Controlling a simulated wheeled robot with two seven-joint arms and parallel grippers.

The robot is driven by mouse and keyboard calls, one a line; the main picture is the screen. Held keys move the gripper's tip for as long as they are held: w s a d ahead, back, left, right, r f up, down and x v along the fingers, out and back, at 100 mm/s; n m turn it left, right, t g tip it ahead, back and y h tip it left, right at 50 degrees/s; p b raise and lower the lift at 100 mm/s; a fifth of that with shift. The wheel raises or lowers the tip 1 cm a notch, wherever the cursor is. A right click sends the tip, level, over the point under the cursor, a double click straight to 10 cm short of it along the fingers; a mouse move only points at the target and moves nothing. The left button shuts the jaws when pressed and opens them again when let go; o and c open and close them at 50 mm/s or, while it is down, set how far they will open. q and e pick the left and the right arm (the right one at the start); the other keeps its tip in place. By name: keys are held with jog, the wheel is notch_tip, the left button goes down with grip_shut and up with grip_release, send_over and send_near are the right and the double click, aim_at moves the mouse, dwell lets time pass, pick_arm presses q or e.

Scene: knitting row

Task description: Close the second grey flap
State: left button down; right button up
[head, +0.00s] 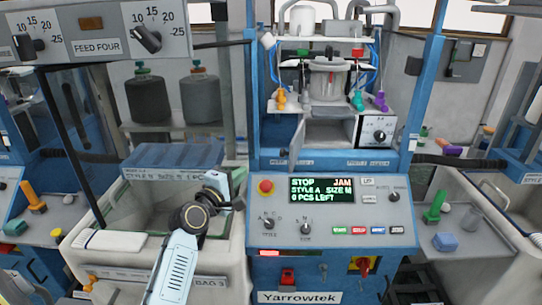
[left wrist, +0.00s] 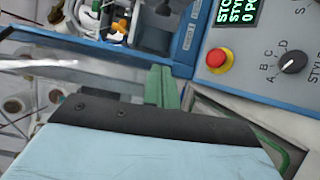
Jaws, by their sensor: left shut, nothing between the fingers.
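A narrow grey flap (head: 297,141) stands open at the left side of the dark compartment (head: 330,133) under the clear pot, in the head view. It is the only grey flap I can make out clearly, and I cannot tell whether it counts as the second one. My left gripper (head: 238,178) is shut and empty, over the right edge of the grey bin and left of the control panel. It is below and left of the flap, apart from it. The green fingers also show in the left wrist view (left wrist: 162,86). My right gripper is not in view.
The control panel (head: 331,230) has a red button (head: 265,187) close to my left gripper, and its display reads STOP and JAM. A blue post (head: 254,90) stands left of the compartment. The grey bin (head: 125,259) lies below my left arm.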

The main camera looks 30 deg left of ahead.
aim_at(292, 144)
pick_arm(q)
jog(key=w+d+p, duration=0.1)
jog(key=w+d, duration=0.1)
jog(key=w, duration=0.9)
jog(key=shift+d+r, duration=0.25)
jog(key=shift+d, duration=0.1)
jog(key=shift+w, duration=0.1)
